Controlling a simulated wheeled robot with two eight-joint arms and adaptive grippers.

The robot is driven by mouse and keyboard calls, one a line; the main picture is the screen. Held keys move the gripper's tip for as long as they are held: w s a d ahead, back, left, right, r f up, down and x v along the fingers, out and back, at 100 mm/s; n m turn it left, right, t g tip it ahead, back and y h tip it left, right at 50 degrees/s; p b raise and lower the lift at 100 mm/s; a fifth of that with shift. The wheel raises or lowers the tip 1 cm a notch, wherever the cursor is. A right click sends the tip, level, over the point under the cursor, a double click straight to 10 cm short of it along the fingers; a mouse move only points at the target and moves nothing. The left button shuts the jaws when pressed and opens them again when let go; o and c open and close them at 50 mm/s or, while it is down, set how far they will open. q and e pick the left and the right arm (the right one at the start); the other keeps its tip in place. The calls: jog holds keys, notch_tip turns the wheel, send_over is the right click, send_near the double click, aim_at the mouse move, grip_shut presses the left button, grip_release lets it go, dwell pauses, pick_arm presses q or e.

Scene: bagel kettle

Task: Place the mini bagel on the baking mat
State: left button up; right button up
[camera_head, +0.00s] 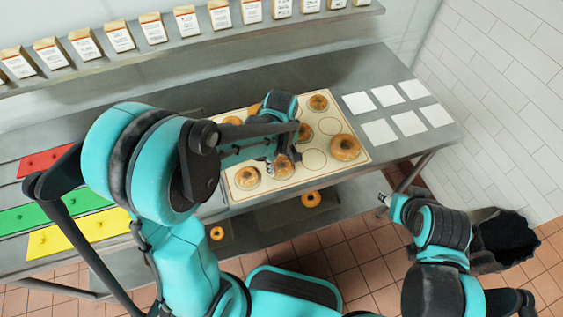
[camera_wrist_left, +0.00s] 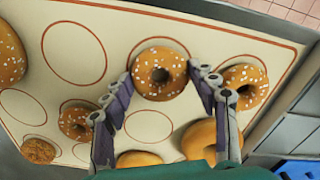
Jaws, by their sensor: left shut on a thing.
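The mini bagel (camera_wrist_left: 160,73), golden with pale seeds, is between the fingertips of my left gripper (camera_wrist_left: 163,84) in the left wrist view. The fingers are shut on its sides. It sits over a printed circle near the front edge of the cream baking mat (camera_wrist_left: 112,22); I cannot tell whether it touches the mat. In the head view the mini bagel (camera_head: 287,170) shows just beside my left gripper (camera_head: 272,167), and the forearm covers part of the mat (camera_head: 360,160). My right gripper (camera_head: 384,199) is off the counter at the right; its finger opening is too small to judge.
Other bagels stand around it on the mat, including a large one (camera_head: 344,147) at the right and a seeded one (camera_head: 247,177) at the left. Some circles are empty. White cards (camera_head: 379,132) lie right of the mat. Bagels (camera_head: 311,199) show on a lower shelf.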

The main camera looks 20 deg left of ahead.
pick_arm(q)
jog(key=shift+f, duration=0.25)
jog(key=o, duration=1.1)
jog(key=shift+r, duration=0.1)
jog(key=shift+r, duration=0.3)
notch_tip(320, 180, up, 11)
jog(key=p, duration=0.4)
jog(key=s+a+r+m+t, duration=0.1)
jog(key=s+m+t, duration=0.1)
jog(key=s+m, duration=0.1)
jog(key=s+a+r+m+t, duration=0.2)
jog(key=s+m, duration=0.1)
jog(key=m, duration=0.1)
jog(key=s+a+r+m+t, duration=0.1)
jog(key=s+m+t, duration=0.2)
jog(key=s+m, duration=0.1)
jog(key=shift+s+a+r, duration=0.1)
jog(key=shift+a+r, duration=0.25)
jog(key=shift+r, duration=0.05)
